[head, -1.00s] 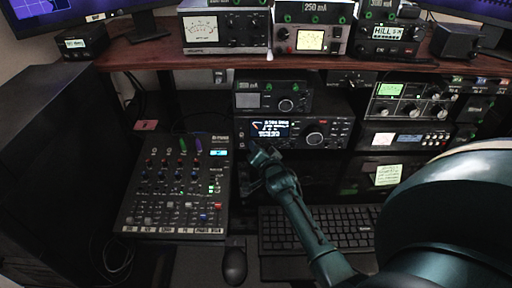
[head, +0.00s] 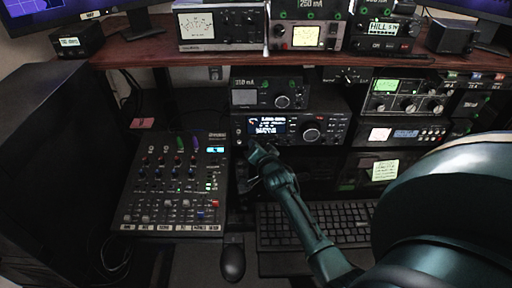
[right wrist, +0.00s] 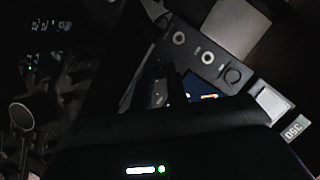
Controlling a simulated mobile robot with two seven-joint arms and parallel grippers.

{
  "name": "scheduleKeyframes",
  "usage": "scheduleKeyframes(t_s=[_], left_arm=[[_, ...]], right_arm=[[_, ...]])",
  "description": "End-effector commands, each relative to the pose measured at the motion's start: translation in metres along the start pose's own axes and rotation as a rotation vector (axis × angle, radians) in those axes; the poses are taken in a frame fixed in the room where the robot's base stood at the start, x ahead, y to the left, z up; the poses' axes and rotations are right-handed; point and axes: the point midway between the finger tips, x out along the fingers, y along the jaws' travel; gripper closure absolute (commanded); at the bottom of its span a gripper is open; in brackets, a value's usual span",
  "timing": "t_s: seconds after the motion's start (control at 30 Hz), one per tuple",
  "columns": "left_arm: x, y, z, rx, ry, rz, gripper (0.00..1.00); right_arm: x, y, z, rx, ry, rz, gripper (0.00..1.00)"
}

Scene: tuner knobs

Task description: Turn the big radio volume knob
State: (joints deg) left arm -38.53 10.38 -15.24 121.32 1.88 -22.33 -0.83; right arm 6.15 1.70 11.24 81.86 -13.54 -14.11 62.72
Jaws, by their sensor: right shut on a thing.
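The radio (head: 340,129) with a lit screen (head: 266,126) stands on the desk under the shelf. Its big round knob (head: 312,135) is right of the screen, clear of my gripper. My right gripper (head: 257,152) is at the lower left of the radio's front, below the screen. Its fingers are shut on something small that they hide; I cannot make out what. In the right wrist view the fingers (right wrist: 152,84) are dark, beside the radio's screen (right wrist: 200,86) and its round sockets (right wrist: 179,38). My left gripper is in neither view.
A mixer (head: 174,186) lies left of my right arm. A keyboard (head: 345,222) is under the arm and a mouse (head: 233,262) in front. A small unit (head: 268,95) sits on the radio. More equipment (head: 404,96) is at right, below the wooden shelf (head: 180,52).

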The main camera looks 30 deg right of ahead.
Motion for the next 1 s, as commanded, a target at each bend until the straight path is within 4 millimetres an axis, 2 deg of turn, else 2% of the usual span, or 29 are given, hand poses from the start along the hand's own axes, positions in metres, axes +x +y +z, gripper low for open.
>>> scheduleKeyframes(t_s=[0.23,0.57,0.6,0.83,1.0], left_arm=[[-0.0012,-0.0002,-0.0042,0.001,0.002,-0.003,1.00],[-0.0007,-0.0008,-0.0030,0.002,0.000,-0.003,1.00],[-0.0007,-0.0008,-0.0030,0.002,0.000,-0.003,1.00],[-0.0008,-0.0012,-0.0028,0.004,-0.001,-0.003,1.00],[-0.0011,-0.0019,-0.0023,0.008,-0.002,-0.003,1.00]], right_arm=[[0.0002,0.0009,-0.0007,0.117,0.001,-0.047,1.00],[0.0003,0.0010,-0.0008,0.129,0.002,-0.053,1.00],[0.0003,0.0010,-0.0009,0.129,0.002,-0.053,0.82],[0.0003,0.0010,-0.0007,0.128,0.002,-0.053,0.63],[0.0002,0.0011,-0.0005,0.128,0.002,-0.053,0.63]])
